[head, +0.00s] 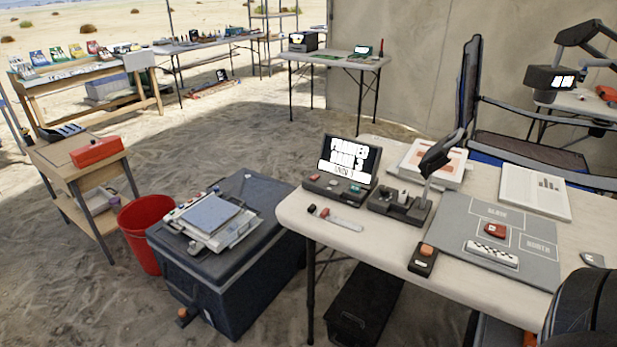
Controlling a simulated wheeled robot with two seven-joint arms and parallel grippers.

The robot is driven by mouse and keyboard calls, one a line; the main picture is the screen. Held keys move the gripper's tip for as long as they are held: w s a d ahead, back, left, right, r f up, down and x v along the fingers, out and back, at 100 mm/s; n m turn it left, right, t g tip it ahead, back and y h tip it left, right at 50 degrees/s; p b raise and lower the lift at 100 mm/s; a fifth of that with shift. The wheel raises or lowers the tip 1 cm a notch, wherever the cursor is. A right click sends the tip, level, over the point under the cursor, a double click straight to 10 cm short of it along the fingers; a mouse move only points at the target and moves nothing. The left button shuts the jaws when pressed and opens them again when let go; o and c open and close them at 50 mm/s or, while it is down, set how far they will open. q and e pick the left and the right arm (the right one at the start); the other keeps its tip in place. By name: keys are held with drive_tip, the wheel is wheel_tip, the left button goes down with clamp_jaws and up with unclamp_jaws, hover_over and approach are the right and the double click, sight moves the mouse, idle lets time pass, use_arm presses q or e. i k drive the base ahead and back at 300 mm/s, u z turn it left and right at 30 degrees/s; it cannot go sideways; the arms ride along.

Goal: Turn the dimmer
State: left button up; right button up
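A small black box with an orange knob (423,260) sits at the front edge of the near white table (330,240). It looks like the dimmer, but I cannot read a label on it or tell how its knob is set. It stands just left of a grey sorting mat (455,215). Neither of my grippers shows in the head view. A dark rounded shape fills the bottom right corner, and I cannot tell what it is.
A lit screen console (346,165), a lamp on a dark base (400,203), a red piece (495,230) and a speckled bar (490,253) are on the table. A dark chest (225,290) and red bucket (145,225) stand left. Sand between the tables is open.

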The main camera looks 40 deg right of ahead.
sight(384, 191)
drive_tip(key=u, duration=0.1)
drive_tip(key=i, duration=1.25)
drive_tip(key=z, duration=2.2)
